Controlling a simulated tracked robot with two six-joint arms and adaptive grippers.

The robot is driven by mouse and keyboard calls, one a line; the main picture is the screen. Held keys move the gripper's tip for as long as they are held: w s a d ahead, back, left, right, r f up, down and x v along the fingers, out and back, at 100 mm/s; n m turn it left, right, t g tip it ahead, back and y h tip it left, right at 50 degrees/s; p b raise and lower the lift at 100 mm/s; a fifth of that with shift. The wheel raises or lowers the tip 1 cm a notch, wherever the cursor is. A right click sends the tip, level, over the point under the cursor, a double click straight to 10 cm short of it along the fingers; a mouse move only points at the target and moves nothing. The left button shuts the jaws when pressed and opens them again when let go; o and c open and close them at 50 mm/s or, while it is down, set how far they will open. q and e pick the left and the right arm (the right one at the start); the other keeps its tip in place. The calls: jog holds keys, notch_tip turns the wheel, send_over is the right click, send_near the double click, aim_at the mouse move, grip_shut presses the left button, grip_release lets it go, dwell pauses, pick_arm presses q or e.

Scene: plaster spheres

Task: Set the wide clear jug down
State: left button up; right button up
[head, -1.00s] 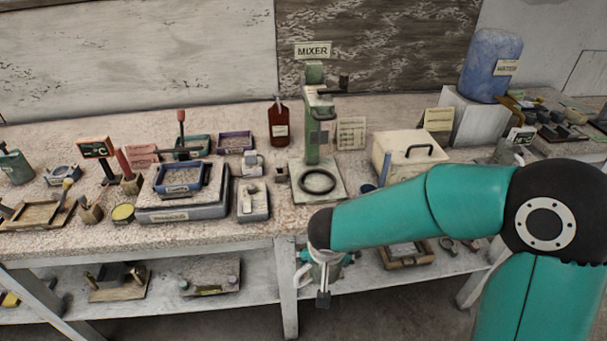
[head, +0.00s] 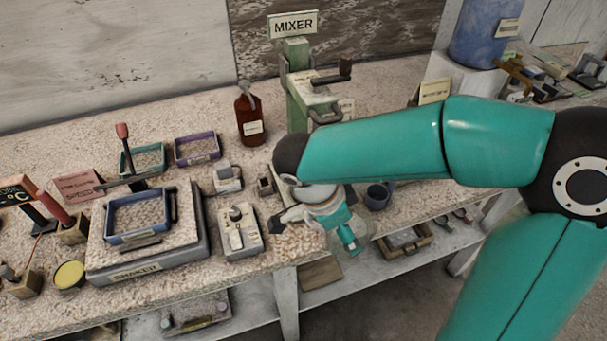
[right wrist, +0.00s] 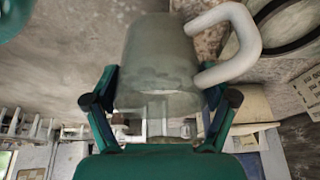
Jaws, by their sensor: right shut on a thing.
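The wide clear jug (right wrist: 160,62), with a thick white handle (right wrist: 240,40), is in the right wrist view between the fingers of my right gripper (right wrist: 160,92). The gripper is shut on the jug's body, and the handle sticks out to the right. In the head view my right gripper (head: 338,222) is at the bench's front edge, right of the grey switch box. The jug is mostly hidden there by my arm and fingers. I cannot tell whether its base touches the bench. My left gripper is not in view.
The mixer (head: 297,100) stands behind my right arm; its dark ring (right wrist: 290,20) shows in the wrist view. The lower shelf holds a wooden tray (head: 405,245).

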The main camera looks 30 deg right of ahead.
jog(key=w+d+p, duration=0.1)
jog(key=w, duration=0.3)
jog(key=w+d+p, duration=0.1)
jog(key=w, duration=0.3)
jog(key=w+p, duration=0.1)
jog(key=w, duration=0.3)
jog(key=shift+w+d, duration=0.25)
jog(key=shift+d, duration=0.15)
jog(key=w+p, duration=0.1)
jog(key=w, duration=0.1)
jog(key=w+d+p, duration=0.1)
jog(key=w, duration=0.1)
jog(key=shift+r, duration=0.1)
jog(key=shift+f, duration=0.6)
jog(key=shift+s+f, duration=0.1)
jog(key=shift+f, duration=0.15)
jog(key=o, duration=1.4)
jog(key=shift+f, duration=0.1)
jog(key=shift+o, duration=0.3)
